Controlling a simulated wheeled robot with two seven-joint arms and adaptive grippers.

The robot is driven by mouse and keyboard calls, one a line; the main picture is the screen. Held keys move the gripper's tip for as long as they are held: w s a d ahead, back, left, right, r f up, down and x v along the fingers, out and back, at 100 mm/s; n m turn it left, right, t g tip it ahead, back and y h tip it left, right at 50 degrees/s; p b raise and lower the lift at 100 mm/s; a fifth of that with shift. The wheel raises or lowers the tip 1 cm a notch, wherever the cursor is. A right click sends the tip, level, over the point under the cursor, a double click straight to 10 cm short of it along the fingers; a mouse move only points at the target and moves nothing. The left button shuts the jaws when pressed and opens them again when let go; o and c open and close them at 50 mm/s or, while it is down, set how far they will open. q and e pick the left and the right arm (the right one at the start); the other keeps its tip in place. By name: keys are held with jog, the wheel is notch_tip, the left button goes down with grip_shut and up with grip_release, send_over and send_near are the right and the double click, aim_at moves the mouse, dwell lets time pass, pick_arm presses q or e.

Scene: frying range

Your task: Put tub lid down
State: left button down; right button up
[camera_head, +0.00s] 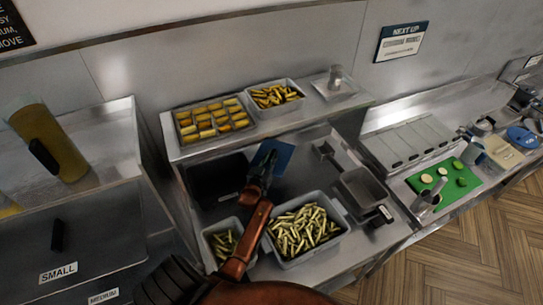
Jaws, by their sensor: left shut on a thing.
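A flat blue tub lid (276,153) is held tilted above the range, below the front of the upper shelf. My left gripper (262,173) is shut on its lower edge. Below are a tub of cut fries (338,236) and a smaller tub with fewer fries (207,247), both uncovered, one on each side of my arm. My arm hides part of the counter between them. My right gripper is out of view.
A dark recess (210,180) lies left of the lid, and a metal fryer basket (362,186) is to its right. The upper shelf (290,121) bears a tray of golden pieces (177,116), a tub of wedges (294,83) and a small metal tray (347,94). A green cutting board (462,203) lies farther right.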

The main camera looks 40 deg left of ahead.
pick_arm(q)
jog(key=shift+f, duration=0.15)
jog(key=shift+f+b, duration=0.35)
jog(key=shift+f, duration=0.15)
jog(key=c, duration=1.9)
grip_release()
jog(key=shift+r+p, duration=0.3)
jog(key=shift+r, duration=0.2)
jog(key=shift+s+d+r, duration=0.1)
jog(key=shift+s+r, duration=0.05)
jog(key=shift+s, duration=0.2)
jog(key=b+v, duration=0.1)
jog(key=v, duration=1)
jog(key=shift+s, duration=0.2)
jog(key=shift+d, duration=0.1)
